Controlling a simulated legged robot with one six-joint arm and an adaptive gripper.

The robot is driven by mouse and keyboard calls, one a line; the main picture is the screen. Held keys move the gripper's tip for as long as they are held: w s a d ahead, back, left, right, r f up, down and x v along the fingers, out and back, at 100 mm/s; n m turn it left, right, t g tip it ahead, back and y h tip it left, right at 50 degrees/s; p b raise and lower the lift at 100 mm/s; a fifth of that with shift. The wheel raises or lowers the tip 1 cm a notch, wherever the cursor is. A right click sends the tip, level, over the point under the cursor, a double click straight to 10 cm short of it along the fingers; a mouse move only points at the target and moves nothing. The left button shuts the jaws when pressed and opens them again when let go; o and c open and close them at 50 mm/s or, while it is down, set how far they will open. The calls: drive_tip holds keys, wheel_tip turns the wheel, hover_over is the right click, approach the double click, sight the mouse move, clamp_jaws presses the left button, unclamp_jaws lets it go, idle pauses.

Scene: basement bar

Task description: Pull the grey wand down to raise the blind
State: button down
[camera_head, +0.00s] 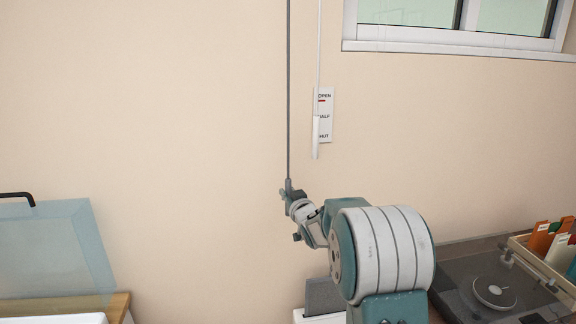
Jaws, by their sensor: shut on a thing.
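The grey wand (288,95) hangs as a thin straight rod from the top edge of the view down the wall. My gripper (288,188) is shut on the grey wand at its lower visible end. Any part of the wand below the jaws is hidden. A white wand (316,137) hangs just to the right, apart from my gripper, in front of a label (327,115) with words such as OPEN and HALF. The blind itself is not in view; only the lower part of the window (460,38) shows at the upper right.
A turntable (492,290) and a crate of records (545,262) stand at the lower right. A pale blue translucent panel (50,250) with a black handle is at the lower left. A grey thing (323,296) stands below my gripper. The wall around the wands is clear.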

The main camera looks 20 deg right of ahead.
wheel_tip(320, 180, down, 10)
drive_tip(key=shift+r, duration=0.15)
idle(0.3)
drive_tip(key=c, duration=0.5)
unclamp_jaws()
drive_tip(key=shift+c, duration=0.2)
drive_tip(key=s, duration=1.2)
